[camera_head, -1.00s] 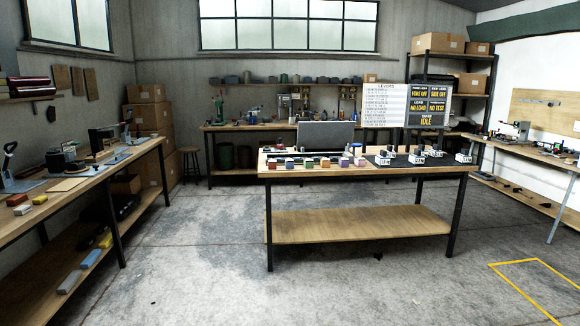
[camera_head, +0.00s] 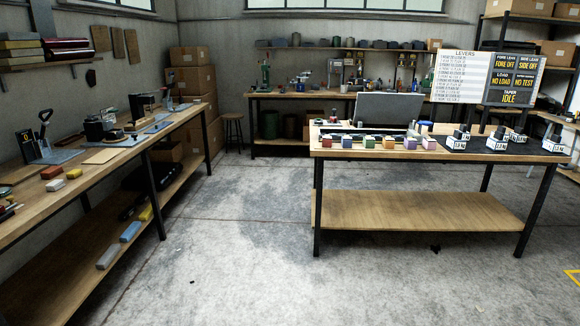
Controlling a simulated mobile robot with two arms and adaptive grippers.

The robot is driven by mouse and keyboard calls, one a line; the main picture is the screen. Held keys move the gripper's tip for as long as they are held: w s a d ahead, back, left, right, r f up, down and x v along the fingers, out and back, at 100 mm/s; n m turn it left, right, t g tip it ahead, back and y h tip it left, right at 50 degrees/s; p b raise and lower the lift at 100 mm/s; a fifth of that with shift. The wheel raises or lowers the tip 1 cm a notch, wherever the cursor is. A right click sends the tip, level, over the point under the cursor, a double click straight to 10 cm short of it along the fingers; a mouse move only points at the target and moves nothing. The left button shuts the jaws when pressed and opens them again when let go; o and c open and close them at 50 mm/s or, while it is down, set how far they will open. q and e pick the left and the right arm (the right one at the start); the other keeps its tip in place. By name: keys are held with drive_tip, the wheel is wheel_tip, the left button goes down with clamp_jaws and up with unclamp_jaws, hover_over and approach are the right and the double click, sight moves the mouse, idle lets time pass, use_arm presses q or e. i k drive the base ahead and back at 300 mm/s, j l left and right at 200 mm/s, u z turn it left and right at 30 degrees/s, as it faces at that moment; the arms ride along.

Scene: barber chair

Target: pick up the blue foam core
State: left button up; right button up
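A blue block (camera_head: 130,232), perhaps the blue foam core, lies on the lower shelf (camera_head: 75,277) of the left workbench. A grey block (camera_head: 107,256) lies in front of it and a yellow block (camera_head: 146,213) behind it, all in a row along the shelf edge. The blue block appears unobstructed from the aisle side. Neither of my grippers is in view.
The left workbench top (camera_head: 120,150) carries tools and small red, white and yellow blocks. A centre table (camera_head: 400,155) holds a row of coloured blocks and several dark devices on white bases. Open concrete floor (camera_head: 240,240) lies between them. A stool (camera_head: 233,130) stands at the back.

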sight(347, 141)
drive_tip(key=i+z, duration=0.1)
drive_tip(key=i, duration=0.8)
drive_tip(key=i+j, duration=0.15)
drive_tip(key=i, duration=0.75)
drive_tip(key=l+z, duration=0.05)
